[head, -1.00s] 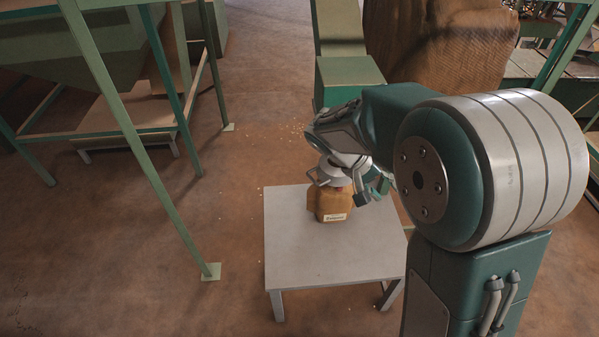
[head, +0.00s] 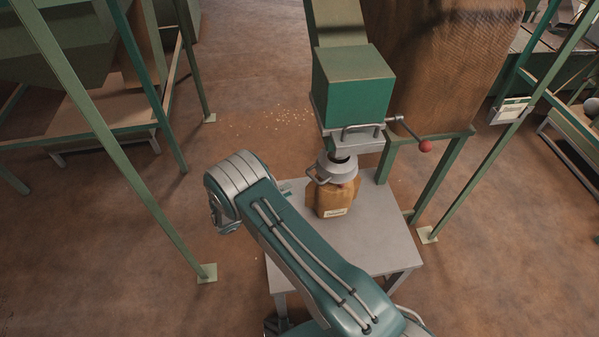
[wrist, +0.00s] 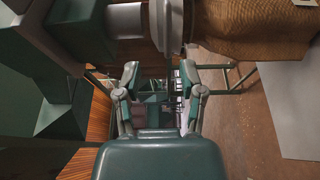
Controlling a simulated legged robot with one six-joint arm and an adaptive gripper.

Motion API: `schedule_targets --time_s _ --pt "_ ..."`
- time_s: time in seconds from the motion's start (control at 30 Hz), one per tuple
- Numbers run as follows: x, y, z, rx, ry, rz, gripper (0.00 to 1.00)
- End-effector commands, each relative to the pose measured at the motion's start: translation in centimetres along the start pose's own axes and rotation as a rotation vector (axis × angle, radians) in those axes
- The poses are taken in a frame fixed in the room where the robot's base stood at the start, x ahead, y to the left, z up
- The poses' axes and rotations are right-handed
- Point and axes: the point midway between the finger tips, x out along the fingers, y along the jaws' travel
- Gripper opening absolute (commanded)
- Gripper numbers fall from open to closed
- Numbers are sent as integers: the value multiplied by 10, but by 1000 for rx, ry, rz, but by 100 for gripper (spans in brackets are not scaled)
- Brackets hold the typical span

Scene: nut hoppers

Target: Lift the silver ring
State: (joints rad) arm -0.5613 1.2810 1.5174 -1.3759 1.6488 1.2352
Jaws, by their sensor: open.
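The silver ring (head: 337,169) has a side handle and sits around the neck of a brown sack (head: 334,200), under the green hopper's spout. In the wrist view the ring (wrist: 166,25) is at the top, close by, with the sack (wrist: 245,25) to its right. My gripper (wrist: 160,82) is open, with its fingers apart and nothing between them. It is apart from the ring, which lies above the fingers in that picture. In the head view my arm bends over left of the sack, and its forearm hides most of my gripper.
The sack stands on a grey table (head: 375,240). A green hopper box (head: 352,85) hangs above it, with a lever ending in a red knob (head: 426,146). Green frame posts stand left and right. Floor is open left of the table.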

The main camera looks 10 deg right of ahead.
Motion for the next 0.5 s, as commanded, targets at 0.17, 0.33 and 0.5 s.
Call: schedule_targets --time_s 0.17,0.33,0.5 --pt "-4 -15 0 9 41 31 51" --pt "10 -15 -1 9 39 33 51" --pt "39 -14 -3 8 37 35 51"
